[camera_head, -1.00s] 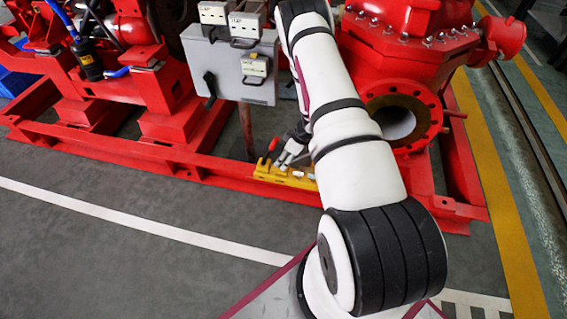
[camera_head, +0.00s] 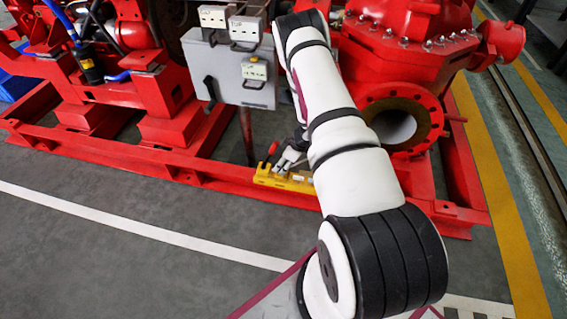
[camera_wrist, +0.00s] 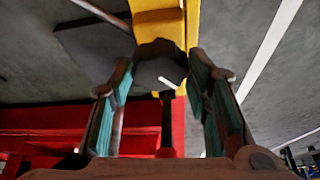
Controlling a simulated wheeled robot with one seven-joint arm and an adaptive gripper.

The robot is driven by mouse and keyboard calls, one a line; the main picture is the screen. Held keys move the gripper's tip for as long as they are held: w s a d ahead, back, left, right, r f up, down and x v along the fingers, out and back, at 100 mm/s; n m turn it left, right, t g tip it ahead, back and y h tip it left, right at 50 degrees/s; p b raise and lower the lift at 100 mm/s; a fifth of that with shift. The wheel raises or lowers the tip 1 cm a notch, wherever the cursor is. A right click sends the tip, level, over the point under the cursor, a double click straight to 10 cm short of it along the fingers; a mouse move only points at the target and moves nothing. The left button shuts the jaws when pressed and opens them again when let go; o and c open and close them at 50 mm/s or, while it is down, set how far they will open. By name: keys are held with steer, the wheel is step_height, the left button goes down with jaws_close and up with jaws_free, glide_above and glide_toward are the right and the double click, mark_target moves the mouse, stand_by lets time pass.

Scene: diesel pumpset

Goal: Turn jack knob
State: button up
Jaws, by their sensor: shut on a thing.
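The yellow jack (camera_head: 268,178) lies low along the front rail of the red pumpset frame in the head view. A small red-tipped part (camera_head: 273,148) stands up at its left end. My gripper (camera_head: 284,166) reaches down over the jack from behind my white arm. In the wrist view, the yellow jack body (camera_wrist: 194,20) is at the top. A dark rod (camera_wrist: 167,125) with a red end shows below the knob. The knob's far side is hidden.
The red frame (camera_head: 110,153) runs behind the jack. A grey control box (camera_head: 232,70) hangs above and left. A red pump with an open round flange (camera_head: 405,115) is right of my arm. The grey floor in front is clear, with white and yellow lines.

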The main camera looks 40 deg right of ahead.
steer(key=shift+n+g+y+p, duration=0.4)
steer(key=shift+n+p, duration=0.8)
steer(key=shift+w+d+n+g+y, duration=0.1)
steer(key=shift+n+g+y, duration=0.2)
steer(key=shift+n, duration=0.8)
steer(key=o, duration=1.1)
steer(key=shift+o, duration=0.2)
steer(key=v, duration=1.2)
